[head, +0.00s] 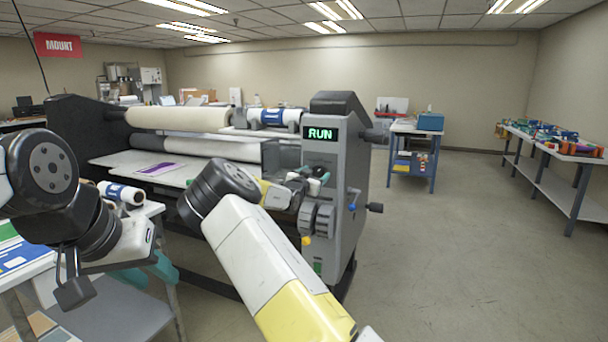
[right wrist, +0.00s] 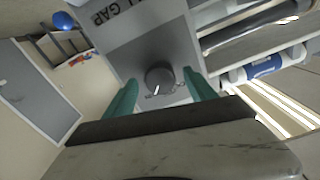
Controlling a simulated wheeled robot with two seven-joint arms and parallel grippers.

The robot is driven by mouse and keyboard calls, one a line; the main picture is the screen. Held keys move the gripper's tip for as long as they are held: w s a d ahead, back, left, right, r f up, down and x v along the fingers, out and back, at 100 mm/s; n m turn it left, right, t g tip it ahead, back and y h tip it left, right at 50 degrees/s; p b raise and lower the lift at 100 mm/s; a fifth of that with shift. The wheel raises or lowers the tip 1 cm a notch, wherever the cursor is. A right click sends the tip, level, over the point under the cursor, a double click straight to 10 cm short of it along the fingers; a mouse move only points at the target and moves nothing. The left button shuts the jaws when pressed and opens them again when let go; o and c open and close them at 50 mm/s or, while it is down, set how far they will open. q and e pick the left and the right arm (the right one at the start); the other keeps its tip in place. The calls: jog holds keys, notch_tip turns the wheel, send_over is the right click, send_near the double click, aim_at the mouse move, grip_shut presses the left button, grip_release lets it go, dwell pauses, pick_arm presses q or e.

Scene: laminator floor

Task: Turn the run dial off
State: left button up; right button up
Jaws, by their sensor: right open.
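The laminator (head: 331,165) stands ahead, and its display (head: 320,133) reads RUN in green. In the right wrist view, a round grey dial (right wrist: 159,79) with a white pointer mark sits on the grey panel (right wrist: 150,45). Its own label is too small to read. My right gripper (right wrist: 160,92) is open, with one teal finger on each side of the dial; I cannot tell whether they touch it. In the head view the right gripper (head: 312,184) is at the machine's front panel and hides the dial. My left gripper (head: 150,272) is low at the left, partly hidden by its arm.
A table with rolls (head: 120,192) is near my left arm. A blue cart (head: 413,160) and a long bench (head: 550,150) stand right. The right floor is clear.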

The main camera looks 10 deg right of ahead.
jog(key=shift+w+d, duration=0.4)
jog(key=shift+w, duration=0.2)
jog(key=c, duration=1.4)
jog(key=shift+n, duration=0.3)
jog(key=n, duration=0.3)
jog(key=shift+f+n, duration=0.1)
jog(key=shift+n, duration=2.4)
